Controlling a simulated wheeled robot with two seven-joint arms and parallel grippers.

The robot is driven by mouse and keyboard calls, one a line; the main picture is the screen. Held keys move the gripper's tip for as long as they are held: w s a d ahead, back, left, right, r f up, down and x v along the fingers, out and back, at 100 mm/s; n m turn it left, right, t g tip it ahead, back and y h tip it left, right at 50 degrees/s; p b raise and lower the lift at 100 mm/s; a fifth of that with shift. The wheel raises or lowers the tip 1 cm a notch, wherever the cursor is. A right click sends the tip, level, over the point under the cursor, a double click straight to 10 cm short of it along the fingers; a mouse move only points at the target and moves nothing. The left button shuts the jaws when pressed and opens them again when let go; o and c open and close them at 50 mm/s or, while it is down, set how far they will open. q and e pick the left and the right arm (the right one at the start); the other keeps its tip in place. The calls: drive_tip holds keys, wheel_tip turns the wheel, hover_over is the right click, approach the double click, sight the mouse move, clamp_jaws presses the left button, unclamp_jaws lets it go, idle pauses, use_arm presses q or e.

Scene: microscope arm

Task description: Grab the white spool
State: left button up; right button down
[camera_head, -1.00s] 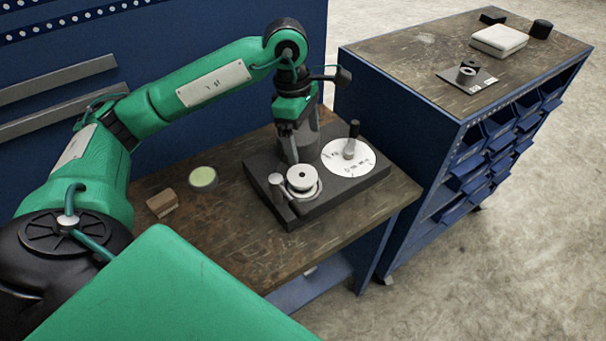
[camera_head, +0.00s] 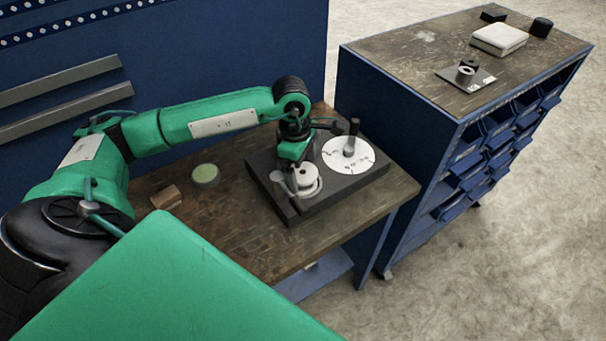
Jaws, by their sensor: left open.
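The white spool (camera_head: 308,176) sits on a round holder toward the front left of the dark base block (camera_head: 335,196) on the wooden table. My left gripper (camera_head: 292,178) points down at the spool's left side and overlaps it in the picture. Its jaws are open; whether a finger touches the spool I cannot tell. Part of the spool's left side is hidden behind the gripper. My right gripper is not in view.
A white marked dial (camera_head: 348,156) with an upright black-topped handle (camera_head: 351,138) is on the same base, right of the spool. A small brown block (camera_head: 166,197) and a round green-topped disc (camera_head: 205,175) lie on the table to the left. A blue drawer cabinet (camera_head: 420,160) stands at right.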

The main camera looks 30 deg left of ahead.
use_arm(q)
drive_tip(key=shift+f, duration=1)
drive_tip(key=shift+d+f, duration=0.15)
drive_tip(key=shift+f, duration=0.1)
drive_tip(key=shift+c, duration=1.2)
drive_tip(key=c, duration=0.8)
drive_tip(key=shift+c, duration=0.2)
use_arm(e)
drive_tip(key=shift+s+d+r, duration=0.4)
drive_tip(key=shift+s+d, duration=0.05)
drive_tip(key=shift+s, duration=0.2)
use_arm(q)
drive_tip(key=shift+r, duration=0.1)
